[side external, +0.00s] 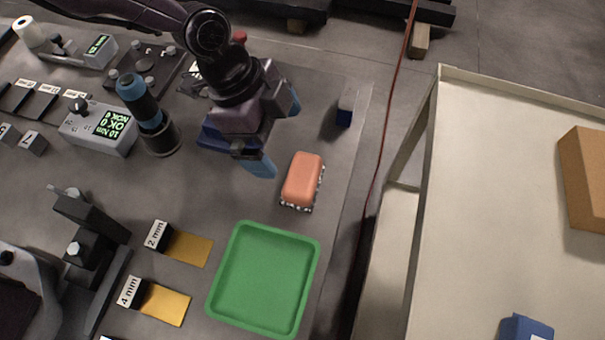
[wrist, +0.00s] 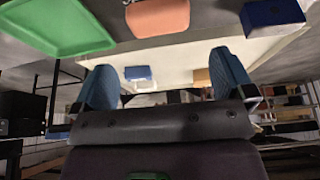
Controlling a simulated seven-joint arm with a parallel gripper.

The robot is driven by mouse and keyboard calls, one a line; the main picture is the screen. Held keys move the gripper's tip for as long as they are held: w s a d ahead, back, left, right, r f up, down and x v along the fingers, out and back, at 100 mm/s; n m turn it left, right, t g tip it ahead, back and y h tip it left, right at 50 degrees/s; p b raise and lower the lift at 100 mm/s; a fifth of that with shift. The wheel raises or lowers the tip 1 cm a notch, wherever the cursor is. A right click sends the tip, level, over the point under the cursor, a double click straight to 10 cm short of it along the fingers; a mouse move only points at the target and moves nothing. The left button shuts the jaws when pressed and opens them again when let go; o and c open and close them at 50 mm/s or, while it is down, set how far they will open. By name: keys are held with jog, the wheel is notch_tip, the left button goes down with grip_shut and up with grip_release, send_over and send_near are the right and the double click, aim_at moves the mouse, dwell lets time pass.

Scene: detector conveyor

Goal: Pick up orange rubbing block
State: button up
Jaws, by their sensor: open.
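The orange rubbing block (side external: 303,179) lies on the grey table near its right edge, with a rough speckled lower edge. It also shows at the top of the wrist view (wrist: 158,17). My gripper (side external: 262,150) is above the table, up and to the left of the block in the side view, and apart from it. In the wrist view its two blue fingers (wrist: 165,85) are spread wide with nothing between them.
A green tray (side external: 262,278) sits just below the block in the side view. A small dark blue block (side external: 345,110) stands near the table's right edge. A torque tester (side external: 98,127) and a blue-topped cylinder (side external: 150,115) are left of my gripper. A cream cart (side external: 480,200) stands at right.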

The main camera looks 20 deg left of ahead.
aim_at(305, 174)
jog(key=x, duration=1)
jog(key=shift+s+d+f, duration=0.1)
jog(key=shift+f, duration=0.2)
jog(key=c, duration=0.6)
jog(key=shift+r, duration=0.15)
jog(key=shift+r, duration=0.5)
notch_tip(305, 174, up, 3)
jog(key=shift+s+f, duration=0.1)
jog(key=shift+f, duration=0.05)
jog(key=s+a+r, duration=0.6)
jog(key=a, duration=0.1)
jog(key=s+a+r, duration=0.3)
jog(key=shift+s+a, duration=0.15)
